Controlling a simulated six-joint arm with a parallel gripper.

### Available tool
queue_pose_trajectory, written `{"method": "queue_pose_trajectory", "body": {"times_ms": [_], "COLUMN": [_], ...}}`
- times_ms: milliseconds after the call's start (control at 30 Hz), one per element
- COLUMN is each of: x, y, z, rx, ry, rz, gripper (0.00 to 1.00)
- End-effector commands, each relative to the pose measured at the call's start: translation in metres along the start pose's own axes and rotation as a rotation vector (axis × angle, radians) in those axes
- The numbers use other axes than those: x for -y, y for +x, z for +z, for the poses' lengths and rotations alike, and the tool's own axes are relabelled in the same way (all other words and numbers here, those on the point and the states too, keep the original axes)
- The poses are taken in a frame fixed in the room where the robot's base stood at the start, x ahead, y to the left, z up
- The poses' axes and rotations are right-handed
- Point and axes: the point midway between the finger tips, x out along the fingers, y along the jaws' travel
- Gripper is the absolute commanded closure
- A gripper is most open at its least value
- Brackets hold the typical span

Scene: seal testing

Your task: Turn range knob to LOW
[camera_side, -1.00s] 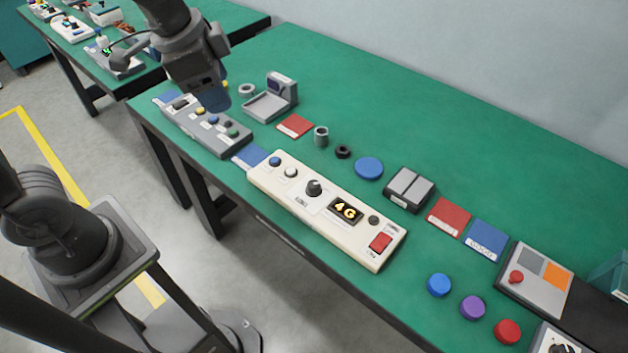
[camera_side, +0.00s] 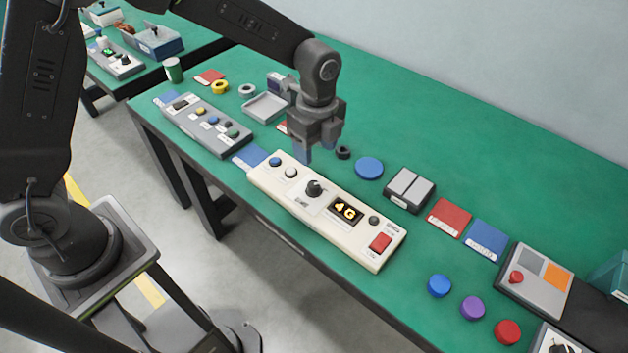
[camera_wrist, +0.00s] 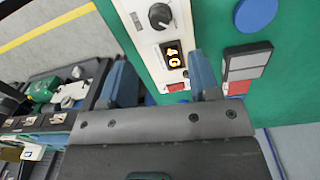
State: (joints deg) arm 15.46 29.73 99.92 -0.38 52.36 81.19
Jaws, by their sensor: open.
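The range knob (camera_side: 314,188) is a dark round knob with a light pointer mark, on a long cream panel (camera_side: 275,194) on the green bench. It also shows near the top of the wrist view (camera_wrist: 160,15), where its small labels are too blurred to read. My gripper (camera_side: 318,156) is above the bench, just behind the panel and up from the knob. It is open and empty, apart from the knob. Its two blue fingers (camera_wrist: 160,82) are spread in the wrist view.
The panel also carries a blue button (camera_side: 275,162), a white button (camera_side: 291,173) and a red switch (camera_side: 380,242). A grey panel (camera_side: 210,125) lies to the left. A blue disc (camera_side: 369,168) and a grey two-pad box (camera_side: 409,189) stand behind.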

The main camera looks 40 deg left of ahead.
Motion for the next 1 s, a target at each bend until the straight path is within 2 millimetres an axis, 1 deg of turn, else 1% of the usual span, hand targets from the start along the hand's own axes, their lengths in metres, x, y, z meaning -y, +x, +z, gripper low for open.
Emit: {"method": "queue_pose_trajectory", "body": {"times_ms": [33,300,400,500,700,933,1000], "x": [-0.001,-0.001,-0.001,0.0,0.0,0.0,0.0], "y": [0.013,0.067,0.082,0.093,0.103,0.103,0.103], "z": [0.0,0.0,0.0,0.0,0.0,0.0,0.0], "rx": [0.001,0.001,0.001,0.001,0.001,0.001,0.001], "ry": [-0.001,-0.003,-0.003,-0.003,-0.003,-0.004,-0.004], "rz": [0.006,0.004,0.002,0.001,-0.001,-0.002,-0.002], "gripper": [0.44,0.44,0.44,0.44,0.44,0.44,0.49]}}
